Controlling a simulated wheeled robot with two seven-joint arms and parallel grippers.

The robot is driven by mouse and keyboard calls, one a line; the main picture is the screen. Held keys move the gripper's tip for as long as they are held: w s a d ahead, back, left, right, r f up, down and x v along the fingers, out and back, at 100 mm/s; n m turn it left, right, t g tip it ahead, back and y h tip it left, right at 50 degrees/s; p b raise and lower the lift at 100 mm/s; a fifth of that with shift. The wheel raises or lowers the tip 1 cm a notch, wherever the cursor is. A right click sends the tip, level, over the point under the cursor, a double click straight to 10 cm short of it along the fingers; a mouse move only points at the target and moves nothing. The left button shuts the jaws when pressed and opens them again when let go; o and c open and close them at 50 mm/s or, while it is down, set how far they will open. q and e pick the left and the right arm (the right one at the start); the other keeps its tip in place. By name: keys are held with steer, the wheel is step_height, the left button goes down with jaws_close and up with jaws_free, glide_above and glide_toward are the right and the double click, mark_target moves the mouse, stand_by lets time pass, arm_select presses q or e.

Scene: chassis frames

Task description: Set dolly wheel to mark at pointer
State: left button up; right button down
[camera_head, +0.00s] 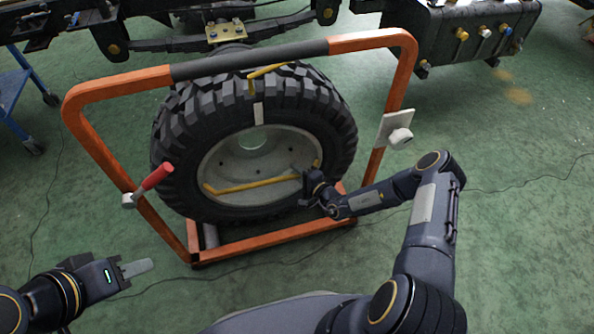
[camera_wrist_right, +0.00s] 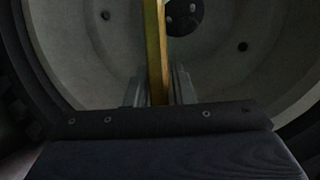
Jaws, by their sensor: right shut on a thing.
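The large black tyre with its grey wheel (camera_head: 225,160) stands upright in the orange dolly frame (camera_head: 112,85). A yellow pointer (camera_head: 252,86) hangs from the frame's top bar over the tread. A pale mark (camera_head: 258,114) on the tyre sidewall lies just below and slightly right of the pointer's tip. A yellow bar (camera_head: 250,186) crosses the lower wheel disc, its right end a little higher. My right gripper (camera_head: 303,180) is shut on the bar near its right end; the wrist view shows the bar (camera_wrist_right: 155,50) between the fingers. My left gripper (camera_head: 137,268) is away at lower left; its finger gap is unclear.
A red-handled lever (camera_head: 157,177) sticks out on the frame's left post. A white plate with a knob (camera_head: 395,130) is on the right post. A truck chassis (camera_head: 470,35) stands behind and a blue cart (camera_head: 15,85) at far left. Thin cables lie on the green floor.

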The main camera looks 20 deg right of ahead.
arm_select(q)
steer(key=shift+r+p, duration=0.45)
steer(key=shift+r, duration=0.5)
arm_select(e)
steer(key=shift+r, duration=0.25)
steer(key=c, duration=1.3)
jaws_free()
steer(key=shift+o, duration=0.2)
arm_select(q)
step_height(320, 180, up, 3)
steer(key=p, duration=0.2)
steer(key=shift+f+p, duration=0.2)
steer(key=shift+p, duration=0.1)
arm_select(e)
steer(key=v, duration=0.7)
steer(key=shift+s+d, duration=0.2)
steer(key=shift+s, duration=0.15)
